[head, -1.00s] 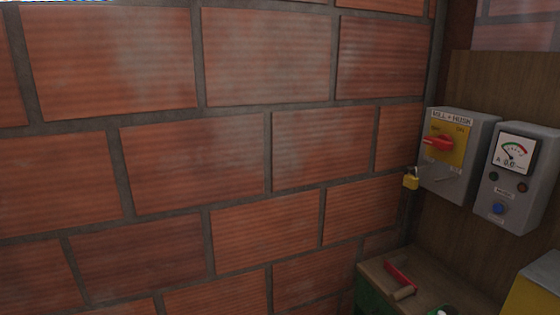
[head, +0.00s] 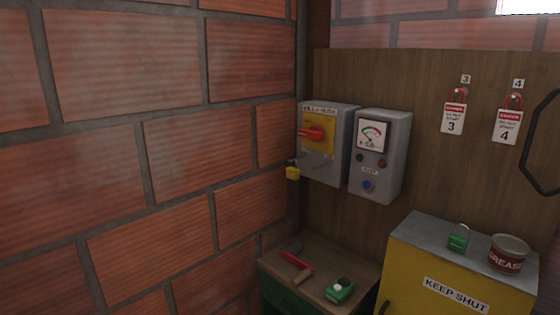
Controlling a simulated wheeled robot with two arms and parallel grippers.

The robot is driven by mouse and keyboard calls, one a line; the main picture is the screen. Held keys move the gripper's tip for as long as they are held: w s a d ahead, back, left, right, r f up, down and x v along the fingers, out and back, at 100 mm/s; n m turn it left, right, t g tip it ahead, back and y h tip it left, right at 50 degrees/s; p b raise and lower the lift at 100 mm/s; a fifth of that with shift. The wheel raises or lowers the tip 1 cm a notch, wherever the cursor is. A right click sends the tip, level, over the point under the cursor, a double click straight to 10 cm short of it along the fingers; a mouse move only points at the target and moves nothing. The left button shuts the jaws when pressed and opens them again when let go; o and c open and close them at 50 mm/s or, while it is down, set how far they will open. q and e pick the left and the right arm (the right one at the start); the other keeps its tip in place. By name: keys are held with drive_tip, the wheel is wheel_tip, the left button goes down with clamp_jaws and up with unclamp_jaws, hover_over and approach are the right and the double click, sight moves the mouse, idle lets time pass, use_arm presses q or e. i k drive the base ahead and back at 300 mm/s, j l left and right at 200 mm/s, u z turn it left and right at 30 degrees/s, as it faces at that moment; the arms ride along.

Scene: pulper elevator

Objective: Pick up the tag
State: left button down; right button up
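Two red-and-white danger tags hang on the wooden board at the right of the head view. The tag marked 3 (head: 453,117) hangs under a small 3 label, and the tag marked 4 (head: 507,126) hangs under a small 4 label. Each hangs by a red loop from a peg. Neither of my grippers shows in the view.
A meter box (head: 379,155) is beside the switch box. Below, a bench (head: 322,284) carries a red tool (head: 296,262) and a green object (head: 340,290). A yellow cabinet (head: 410,267) labelled KEEP SHUT carries a grease tin (head: 507,253) and a green item (head: 458,238). A brick wall fills the left.

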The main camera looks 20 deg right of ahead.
sight(506, 127)
drive_tip(key=i+j, duration=0.2)
drive_tip(key=i, duration=0.15)
drive_tip(key=i+j+z, duration=0.1)
drive_tip(key=z, duration=2.15)
drive_tip(key=i+j, duration=0.05)
drive_tip(key=j, duration=0.05)
